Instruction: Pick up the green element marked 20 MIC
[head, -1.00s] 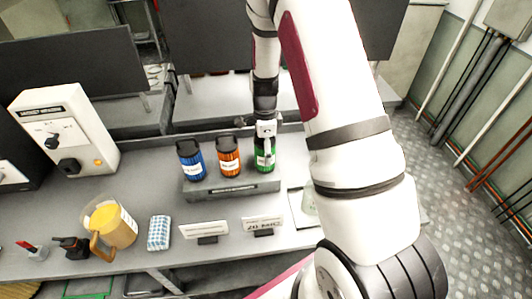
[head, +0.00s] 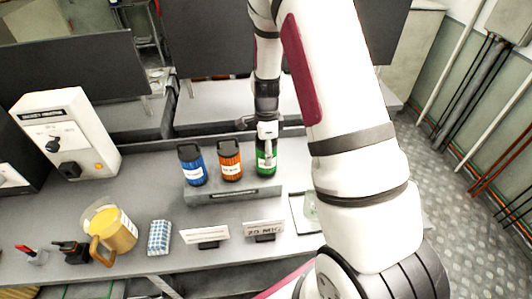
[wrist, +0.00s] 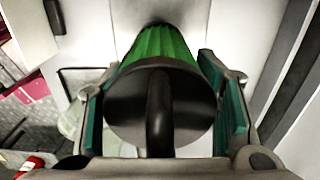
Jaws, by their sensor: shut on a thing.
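The green element (head: 266,170) is a ribbed green cylinder with a black cap and a white label. It stands at the right end of the row on the grey rack (head: 232,191). In the wrist view the green element (wrist: 162,45) shows its black cap and ring handle close to the camera, between the two teal finger pads. My gripper (wrist: 166,110) is shut on it; in the head view my gripper (head: 267,148) covers its upper part. Whether its base touches the rack cannot be told. A label card (head: 265,228) reading 20 MIC stands in front.
A blue element (head: 193,166) and an orange element (head: 230,162) stand to the left on the rack. A yellow jug (head: 113,230), a blue-and-white cloth (head: 159,237) and another card (head: 204,234) are on the bench. A white tester box (head: 68,134) stands at left.

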